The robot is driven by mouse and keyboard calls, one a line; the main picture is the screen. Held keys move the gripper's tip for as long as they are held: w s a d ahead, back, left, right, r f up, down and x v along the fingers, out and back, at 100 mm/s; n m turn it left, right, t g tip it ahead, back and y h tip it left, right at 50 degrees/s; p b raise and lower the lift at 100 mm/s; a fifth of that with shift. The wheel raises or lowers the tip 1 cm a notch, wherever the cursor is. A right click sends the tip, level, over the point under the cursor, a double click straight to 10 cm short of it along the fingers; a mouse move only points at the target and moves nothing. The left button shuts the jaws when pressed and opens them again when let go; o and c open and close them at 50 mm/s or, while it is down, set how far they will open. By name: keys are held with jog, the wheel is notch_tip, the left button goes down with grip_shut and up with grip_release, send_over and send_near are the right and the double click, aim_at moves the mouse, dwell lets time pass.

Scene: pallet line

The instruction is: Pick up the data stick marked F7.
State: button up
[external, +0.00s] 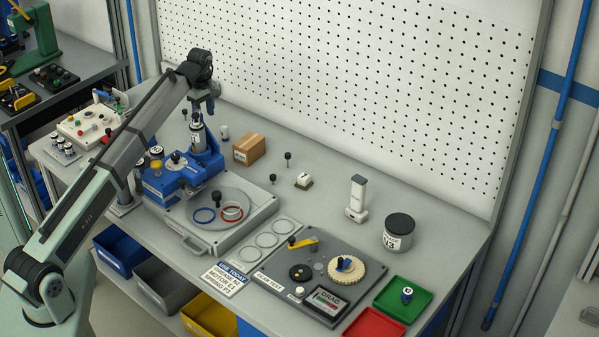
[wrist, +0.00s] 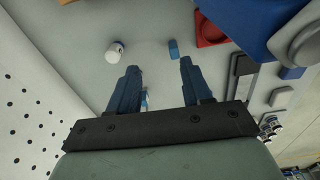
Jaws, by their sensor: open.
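My gripper (wrist: 159,68) points down over the back of the bench, its two fingers apart with bench showing between them. In the external view my gripper (external: 207,103) hangs above and behind the blue machine. A small blue block (wrist: 174,48) lies on the bench just beyond the right fingertip in the wrist view. A second light-blue piece (wrist: 145,98) shows partly between the fingers. Either could be a data stick; I can read no F7 mark on them. In the external view this patch of bench is hidden behind the machine and my gripper.
A white capped cylinder (wrist: 115,50) stands left of the fingertips. A red tray-like part (wrist: 211,32) and the blue machine (external: 182,172) are close on the right. The pegboard (external: 350,85) rises behind; a cardboard box (external: 249,149) stands beside the cylinder.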

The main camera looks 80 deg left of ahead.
jog(key=shift+n+h, duration=0.3)
jog(key=shift+n, duration=0.2)
jog(key=s+f, duration=0.1)
jog(key=f, duration=0.1)
jog(key=s+a+f, duration=0.1)
jog(key=f, duration=0.2)
jog(key=s+f, duration=0.1)
jog(key=f, duration=0.1)
jog(key=shift+a+f, duration=0.15)
jog(key=shift+f, duration=0.2)
jog(key=shift+s+f, duration=0.15)
jog(key=shift+f, duration=0.75)
jog(key=shift+s+f, duration=0.2)
jog(key=shift+f, duration=0.7)
jog(key=shift+s+f, duration=0.15)
jog(key=shift+f, duration=0.75)
grip_shut()
